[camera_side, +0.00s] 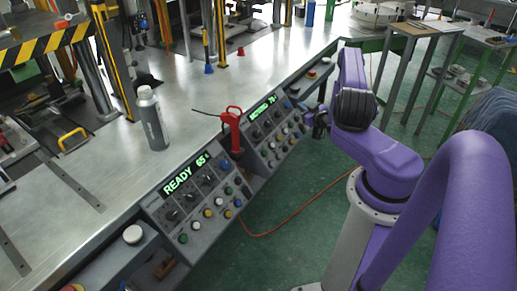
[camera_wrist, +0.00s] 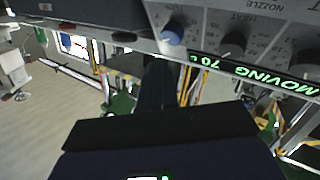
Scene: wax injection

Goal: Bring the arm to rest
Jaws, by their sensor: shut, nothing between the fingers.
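My purple arm stands at the right in the side view. Its wrist is folded toward the right-hand control panel (camera_side: 272,128). My gripper (camera_side: 317,126) is a small dark shape at the panel's right end. It is shut, with nothing visible in it. I cannot tell from this angle whether it touches the panel. In the wrist view my gripper (camera_wrist: 160,85) is a dark form low in the middle. The panel (camera_wrist: 215,18) shows upside down along the top, with a blue knob (camera_wrist: 173,31), dark knobs and a green display (camera_wrist: 255,74) reading MOVING 70.
A left panel (camera_side: 203,190) reads READY 65. A red-handled tool (camera_side: 233,128) stands upright between the panels. A grey bottle (camera_side: 152,118) stands on the metal bench (camera_side: 215,95). A red hose (camera_side: 300,212) lies on the green floor. A side table (camera_side: 425,29) stands behind my arm.

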